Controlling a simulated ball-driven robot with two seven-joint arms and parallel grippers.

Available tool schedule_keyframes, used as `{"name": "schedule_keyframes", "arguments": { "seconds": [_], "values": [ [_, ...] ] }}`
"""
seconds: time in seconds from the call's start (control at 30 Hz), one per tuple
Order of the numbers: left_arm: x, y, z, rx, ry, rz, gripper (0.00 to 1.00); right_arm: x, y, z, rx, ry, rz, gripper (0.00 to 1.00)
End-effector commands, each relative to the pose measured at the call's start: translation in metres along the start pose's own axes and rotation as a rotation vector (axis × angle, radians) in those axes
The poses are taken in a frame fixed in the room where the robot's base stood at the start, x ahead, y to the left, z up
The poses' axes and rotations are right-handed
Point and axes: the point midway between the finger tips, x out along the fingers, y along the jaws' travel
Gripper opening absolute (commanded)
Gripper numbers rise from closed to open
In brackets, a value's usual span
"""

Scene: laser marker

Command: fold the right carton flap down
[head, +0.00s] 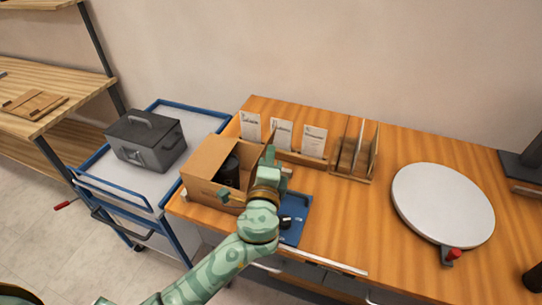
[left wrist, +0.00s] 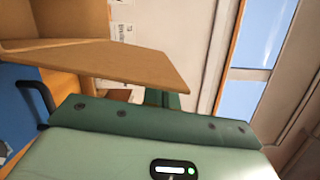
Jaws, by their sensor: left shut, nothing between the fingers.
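The brown carton (head: 209,187) stands open on the table's left part, with a dark cylinder (head: 230,171) inside. Its right flap (head: 268,153) stands up at the carton's right side, partly hidden by my left gripper (head: 270,158). In the left wrist view the flap (left wrist: 115,61) sticks out from the carton wall across the front of the gripper. The left gripper is shut and empty, just right of the flap; its fingers (left wrist: 162,98) are partly hidden behind the flap there. I cannot tell whether they touch. My right gripper is not in view.
Cards (head: 281,136) and a wooden rack (head: 353,152) stand behind. A round white turntable (head: 443,204) is at right. A cart with a grey toolbox (head: 145,140) stands left.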

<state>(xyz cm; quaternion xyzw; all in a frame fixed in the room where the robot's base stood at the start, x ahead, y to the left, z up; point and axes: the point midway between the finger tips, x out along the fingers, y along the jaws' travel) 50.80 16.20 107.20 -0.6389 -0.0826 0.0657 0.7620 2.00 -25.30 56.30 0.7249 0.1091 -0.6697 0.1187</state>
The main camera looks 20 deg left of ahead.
Motion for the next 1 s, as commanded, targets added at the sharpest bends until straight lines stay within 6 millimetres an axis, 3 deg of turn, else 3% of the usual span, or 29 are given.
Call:
{"name": "schedule_keyframes", "arguments": {
  "seconds": [0.63, 1.0],
  "values": [
    [0.003, -0.004, 0.012, -0.129, -0.001, 0.032, 0.0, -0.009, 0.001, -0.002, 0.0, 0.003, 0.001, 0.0],
    [0.009, -0.007, 0.037, -0.405, -0.002, 0.1, 0.0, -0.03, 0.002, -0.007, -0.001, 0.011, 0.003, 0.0]
  ]
}}
